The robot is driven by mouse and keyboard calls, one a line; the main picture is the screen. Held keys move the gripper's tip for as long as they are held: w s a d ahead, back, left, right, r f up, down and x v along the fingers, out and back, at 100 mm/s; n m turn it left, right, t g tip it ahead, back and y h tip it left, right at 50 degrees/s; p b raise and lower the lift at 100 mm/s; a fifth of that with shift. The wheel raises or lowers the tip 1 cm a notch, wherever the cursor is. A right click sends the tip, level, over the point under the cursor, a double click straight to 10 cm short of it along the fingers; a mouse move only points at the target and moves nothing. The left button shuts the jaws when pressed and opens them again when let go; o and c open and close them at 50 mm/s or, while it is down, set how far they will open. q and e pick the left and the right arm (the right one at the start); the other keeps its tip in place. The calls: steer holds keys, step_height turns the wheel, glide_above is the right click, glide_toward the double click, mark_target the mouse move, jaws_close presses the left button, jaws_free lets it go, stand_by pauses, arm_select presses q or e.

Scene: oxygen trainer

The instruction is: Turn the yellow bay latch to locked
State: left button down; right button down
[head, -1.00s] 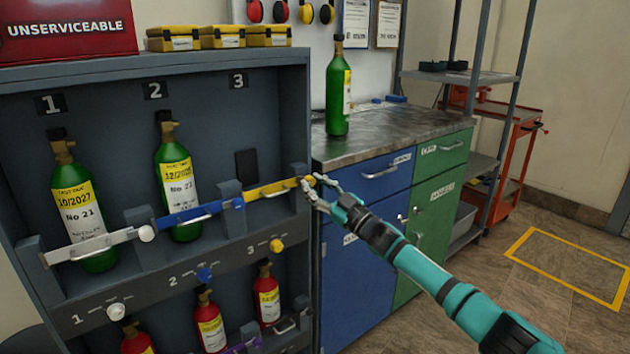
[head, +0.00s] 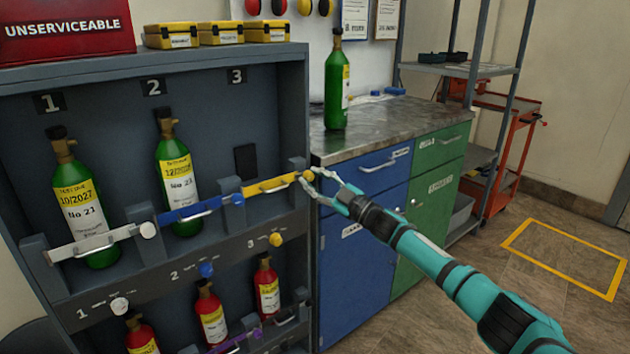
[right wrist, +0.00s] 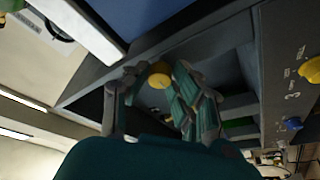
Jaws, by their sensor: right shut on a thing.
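The yellow bar (head: 270,187) lies across the front of upper bay 3, which holds no bottle. A round yellow knob (head: 308,176) sits at its right end, by the rack's right edge. My right gripper (head: 308,180) is shut on this knob. In the right wrist view the yellow knob (right wrist: 158,79) shows between the fingers. A second yellow knob (head: 276,240) is on the lower panel beside the number 3; nothing touches it. My left gripper is not in view.
Green bottles (head: 82,205) (head: 178,180) stand in bays 1 and 2 behind the white bar (head: 95,243) and blue bar (head: 195,210). Red bottles (head: 210,316) stand below. A bench (head: 400,125) with another green bottle (head: 337,85) adjoins on the right.

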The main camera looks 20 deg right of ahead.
steer(key=c, duration=1.1)
jaws_free()
steer(key=v, duration=1.2)
steer(key=shift+f, duration=0.1)
